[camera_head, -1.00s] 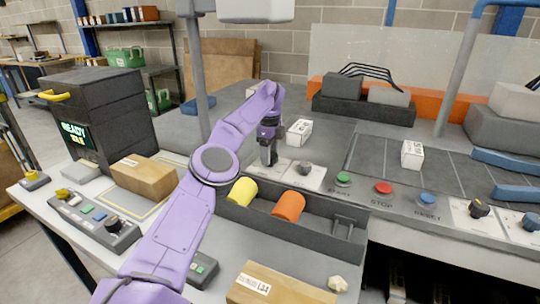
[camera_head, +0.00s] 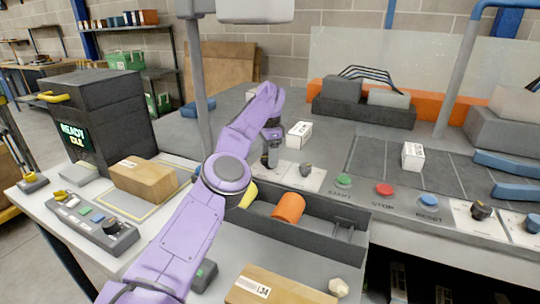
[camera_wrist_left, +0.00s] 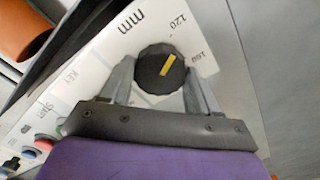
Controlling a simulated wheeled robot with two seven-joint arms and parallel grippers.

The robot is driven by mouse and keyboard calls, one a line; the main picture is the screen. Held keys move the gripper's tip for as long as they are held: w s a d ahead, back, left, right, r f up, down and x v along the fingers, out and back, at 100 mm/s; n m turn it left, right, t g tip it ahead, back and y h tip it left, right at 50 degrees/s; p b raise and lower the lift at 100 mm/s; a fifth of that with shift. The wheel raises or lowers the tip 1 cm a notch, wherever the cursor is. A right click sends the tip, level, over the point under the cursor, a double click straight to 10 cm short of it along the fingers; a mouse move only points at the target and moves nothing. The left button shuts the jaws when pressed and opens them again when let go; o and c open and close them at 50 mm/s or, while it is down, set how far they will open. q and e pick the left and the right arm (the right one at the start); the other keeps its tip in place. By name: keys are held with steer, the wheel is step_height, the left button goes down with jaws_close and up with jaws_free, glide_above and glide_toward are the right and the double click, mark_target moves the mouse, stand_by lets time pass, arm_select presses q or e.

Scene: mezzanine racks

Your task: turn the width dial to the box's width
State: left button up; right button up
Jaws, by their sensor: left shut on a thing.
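My left gripper (camera_head: 270,158) reaches down onto the far panel beside the trough. In the left wrist view its two fingers stand on either side of a black round dial (camera_wrist_left: 159,68) and are shut on it. The dial's yellow pointer line is tilted and lies toward the marks 120 and 160; "mm" is printed beside them. In the head view this dial is hidden by the gripper. A brown box (camera_head: 145,178) with a white label lies on the outlined area at left. My right gripper is not in view.
A second dial (camera_head: 306,170) stands just right of my gripper. The dark trough (camera_head: 320,236) holds an orange cylinder (camera_head: 289,207) and a yellow one. Green, red and blue buttons line the panel. A labelled brown box (camera_head: 275,287) lies in front. A dark display unit (camera_head: 98,115) stands at left.

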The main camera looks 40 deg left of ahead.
arm_select(q)
steer(key=shift+f+n, duration=0.1)
steer(key=shift+n, duration=0.2)
steer(key=o, duration=1.1)
steer(key=shift+c, duration=0.2)
step_height(320, 180, up, 11)
steer(key=p, duration=1)
steer(key=shift+f, duration=0.2)
